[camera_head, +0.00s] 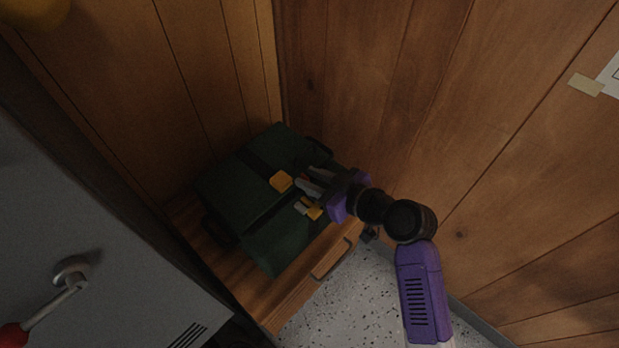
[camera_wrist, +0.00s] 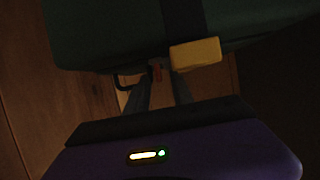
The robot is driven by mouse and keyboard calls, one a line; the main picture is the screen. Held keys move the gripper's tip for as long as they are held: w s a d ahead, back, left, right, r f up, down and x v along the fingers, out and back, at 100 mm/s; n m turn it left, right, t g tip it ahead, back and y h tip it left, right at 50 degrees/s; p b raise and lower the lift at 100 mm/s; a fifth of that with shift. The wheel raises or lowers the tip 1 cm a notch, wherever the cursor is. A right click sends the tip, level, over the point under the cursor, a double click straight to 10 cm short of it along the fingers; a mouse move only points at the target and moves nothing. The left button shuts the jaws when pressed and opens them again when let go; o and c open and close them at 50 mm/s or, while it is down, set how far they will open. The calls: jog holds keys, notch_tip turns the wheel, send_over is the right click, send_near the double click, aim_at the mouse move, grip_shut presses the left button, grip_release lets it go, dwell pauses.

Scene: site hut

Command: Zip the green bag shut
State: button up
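The dark green bag (camera_head: 277,242) sits on a wooden unit in the corner, with a dark slot running across its top. A yellow block (camera_head: 281,182) is on the bag top; a yellow block also shows in the wrist view (camera_wrist: 195,53), below a dark strap. A second yellow piece with a pale end (camera_head: 314,211) lies at the slot near my gripper. My purple gripper (camera_head: 304,180) is at the bag's right side, its grey fingers apart.
The wooden unit (camera_head: 262,306) has a drawer handle (camera_head: 331,262) at its front. A grey metal cabinet (camera_head: 60,210) with a red-ended handle stands close on the left. Wood-panelled walls (camera_head: 390,85) close the back and right. Speckled floor (camera_head: 350,305) is open in front.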

jog(key=shift+w+a+f, duration=0.15)
jog(key=shift+w+a, duration=0.05)
jog(key=shift+a, duration=0.05)
grip_shut()
dwell(1.4)
